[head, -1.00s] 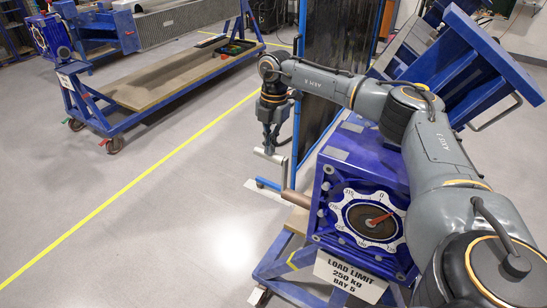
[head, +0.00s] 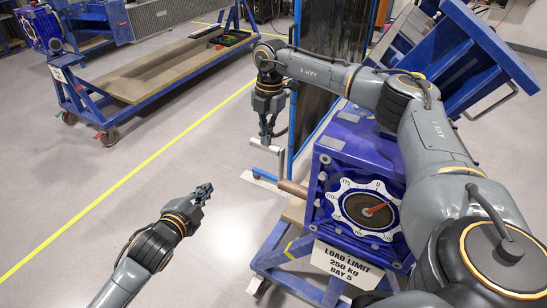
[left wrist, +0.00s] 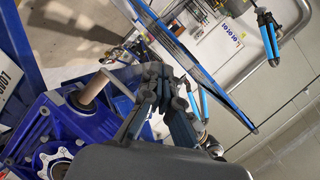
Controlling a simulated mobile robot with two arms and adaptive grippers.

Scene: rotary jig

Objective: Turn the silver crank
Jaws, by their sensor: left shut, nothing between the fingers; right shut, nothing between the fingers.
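The silver crank (head: 281,162) sits on a copper-coloured shaft (head: 293,188) at the left side of the blue gearbox (head: 340,150). Its handle points left at the top of the crank arm. My right gripper (head: 267,142) points down at the handle, shut and empty; I cannot tell whether it touches it. My left gripper (head: 207,188) is shut and empty, lower left of the crank and apart from it. In the left wrist view my left fingers (left wrist: 163,78) show in the middle, with the shaft (left wrist: 93,89) and crank arm (left wrist: 118,86) beyond to the left.
The gearbox front has a white dial ring (head: 364,208) with an orange-red pointer. A load limit sign (head: 346,262) hangs below. A blue cart with a wooden deck (head: 160,78) stands at upper left. The floor around the yellow line (head: 130,175) is clear.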

